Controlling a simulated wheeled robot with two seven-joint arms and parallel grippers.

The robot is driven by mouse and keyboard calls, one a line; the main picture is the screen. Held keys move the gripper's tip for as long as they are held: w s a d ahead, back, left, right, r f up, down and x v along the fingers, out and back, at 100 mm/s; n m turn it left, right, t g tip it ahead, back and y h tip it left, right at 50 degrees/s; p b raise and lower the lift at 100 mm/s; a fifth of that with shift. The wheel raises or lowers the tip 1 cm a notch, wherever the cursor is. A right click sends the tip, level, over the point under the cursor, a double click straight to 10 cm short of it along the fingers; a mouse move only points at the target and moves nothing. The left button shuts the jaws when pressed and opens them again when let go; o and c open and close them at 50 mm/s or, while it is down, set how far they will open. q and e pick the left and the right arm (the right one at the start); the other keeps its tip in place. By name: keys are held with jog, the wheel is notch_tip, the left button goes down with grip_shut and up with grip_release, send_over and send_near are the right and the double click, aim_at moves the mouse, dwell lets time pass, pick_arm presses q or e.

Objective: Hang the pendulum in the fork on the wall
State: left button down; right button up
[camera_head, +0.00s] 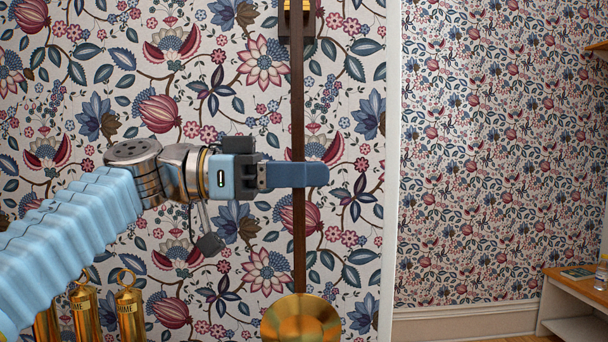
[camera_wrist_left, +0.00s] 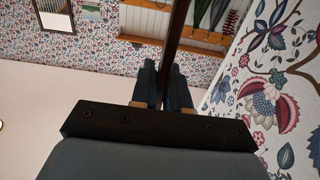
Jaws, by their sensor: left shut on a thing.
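The pendulum is a long dark wooden rod (camera_head: 298,232) with a round brass bob (camera_head: 301,320) at its lower end, hanging upright along the wall. My left gripper (camera_head: 300,175) comes in from the left and is shut on the rod at about mid-length. In the left wrist view the rod (camera_wrist_left: 179,30) runs up between the two blue fingers (camera_wrist_left: 165,85). The brass fork (camera_head: 297,6) on a dark wall block is at the top edge, with the rod's upper part in front of it. The rod's top end is out of view, so I cannot tell whether it sits in the fork. My right gripper is not in view.
Brass weights (camera_head: 130,312) with lettering stand at the lower left, below my arm. A white wall edge (camera_head: 390,170) is right of the pendulum. A wooden bench (camera_head: 575,290) with small items is at the far right. The wall around the rod is clear.

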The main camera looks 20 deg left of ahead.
pick_arm(q)
jog(key=w+a, duration=0.2)
jog(key=w, duration=0.3)
jog(key=shift+w+a+f, duration=0.15)
jog(key=shift+w+a, duration=0.05)
jog(key=shift+a, duration=0.1)
jog(key=shift+w+a, duration=0.1)
jog(key=shift+w, duration=0.3)
dwell(1.3)
jog(key=shift+w+a, duration=0.15)
jog(key=shift+w, duration=0.15)
jog(key=shift+w+a+f, duration=0.1)
jog(key=shift+w, duration=0.1)
jog(key=shift+w+a, duration=0.25)
jog(key=shift+w, duration=0.35)
jog(key=shift+f, duration=0.55)
dwell(0.5)
